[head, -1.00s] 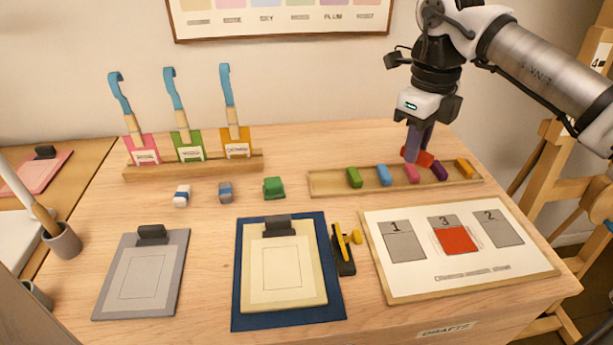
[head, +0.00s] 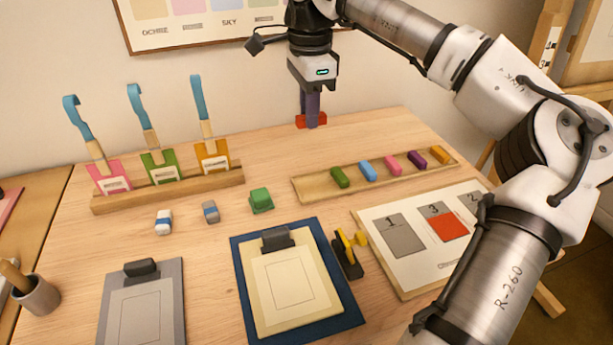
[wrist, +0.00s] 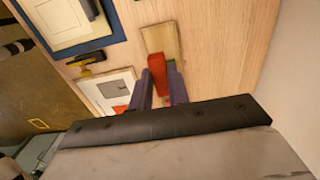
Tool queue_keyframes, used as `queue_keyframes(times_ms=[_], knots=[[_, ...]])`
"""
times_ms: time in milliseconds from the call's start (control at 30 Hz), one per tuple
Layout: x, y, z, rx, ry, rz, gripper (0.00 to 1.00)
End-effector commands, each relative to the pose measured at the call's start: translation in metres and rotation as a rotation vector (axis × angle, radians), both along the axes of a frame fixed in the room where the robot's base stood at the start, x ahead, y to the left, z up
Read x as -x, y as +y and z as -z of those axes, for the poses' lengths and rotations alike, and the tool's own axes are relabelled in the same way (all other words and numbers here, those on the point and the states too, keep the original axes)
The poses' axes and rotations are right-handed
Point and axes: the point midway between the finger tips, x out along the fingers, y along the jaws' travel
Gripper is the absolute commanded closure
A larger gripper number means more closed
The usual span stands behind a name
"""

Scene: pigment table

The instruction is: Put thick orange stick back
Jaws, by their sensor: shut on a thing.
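My gripper (head: 312,124) is shut on a red stick (head: 301,121). It holds the stick behind the left end of the wooden stick tray (head: 308,191). In the wrist view the red stick (wrist: 156,66) sits between the two purple-grey fingers, with the tray (wrist: 160,38) beyond it. The tray holds a green stick (head: 340,177), a blue stick (head: 367,171), a pink stick (head: 393,163), a purple stick (head: 416,157) and a yellow-orange stick (head: 439,155) at the right end. How high the red stick is above the table is hard to tell.
A sheet with grey and red swatches (head: 390,268) lies in front of the tray, partly hidden by my arm. A green block (head: 261,200), a yellow-and-black tool (head: 347,252) and a clipboard (head: 292,290) lie left of it. Bare table surrounds the tray's back side.

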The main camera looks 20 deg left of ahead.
Motion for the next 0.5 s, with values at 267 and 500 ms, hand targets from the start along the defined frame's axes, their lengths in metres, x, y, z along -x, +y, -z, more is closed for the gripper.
queue_keyframes(times_ms=[267,500], knots=[[0.001,0.0,0.074,0.0,0.002,0.0,1.0],[0.0,0.0,0.106,-0.001,0.001,0.002,1.0]])
